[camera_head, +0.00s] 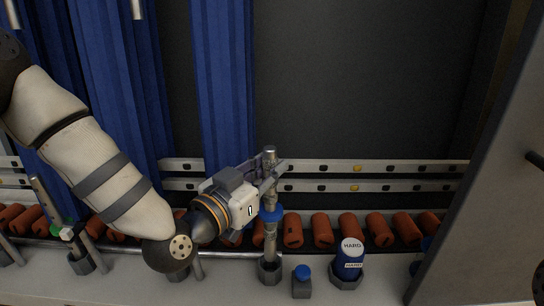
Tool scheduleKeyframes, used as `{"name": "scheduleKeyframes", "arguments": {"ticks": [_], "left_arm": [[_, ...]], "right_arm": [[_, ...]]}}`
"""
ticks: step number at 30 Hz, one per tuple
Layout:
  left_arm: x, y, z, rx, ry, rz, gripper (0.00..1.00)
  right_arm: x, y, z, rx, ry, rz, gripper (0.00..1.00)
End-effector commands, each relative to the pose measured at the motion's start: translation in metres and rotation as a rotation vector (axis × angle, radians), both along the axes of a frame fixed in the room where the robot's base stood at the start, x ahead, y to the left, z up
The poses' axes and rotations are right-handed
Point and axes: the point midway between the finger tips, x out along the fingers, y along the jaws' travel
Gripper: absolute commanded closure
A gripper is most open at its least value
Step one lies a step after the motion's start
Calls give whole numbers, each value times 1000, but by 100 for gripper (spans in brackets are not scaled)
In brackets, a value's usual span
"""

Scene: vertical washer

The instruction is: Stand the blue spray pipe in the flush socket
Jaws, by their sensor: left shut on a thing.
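The blue spray pipe (270,238) is a slim grey metal pipe with a blue collar, standing about upright right of the picture's middle bottom. My left gripper (271,174) reaches in from the left and is shut on its upper part, above the blue collar. A dark hexagonal socket (269,275) on the front ledge is right under the pipe. The pipe's lower end meets the socket's mouth in this view; I cannot tell how deep it sits. No label shows which socket is the flush one. My right gripper is not in view.
A blue and white container marked HARD (349,258) stands in a holder to the right, with a small blue-topped block (302,279) between. A green-marked pipe (51,211) leans at the left. Red-brown rollers (323,230), rails and blue curtains (222,90) lie behind; a grey panel (490,170) stands right.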

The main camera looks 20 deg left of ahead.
Motion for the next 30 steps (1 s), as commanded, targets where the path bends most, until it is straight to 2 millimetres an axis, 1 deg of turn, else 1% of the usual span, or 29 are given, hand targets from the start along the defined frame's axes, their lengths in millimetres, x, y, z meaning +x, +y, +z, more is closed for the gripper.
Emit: {"name": "scheduleKeyframes", "arguments": {"ticks": [1, 6, 30], "left_arm": [[0, 0, -3, 0, 0, 0, 100], [0, 0, -7, 0, -3, 0, 100], [-1, 0, -7, 0, -4, 0, 100]], "right_arm": [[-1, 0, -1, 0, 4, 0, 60], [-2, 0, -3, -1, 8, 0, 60], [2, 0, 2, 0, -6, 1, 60]]}}
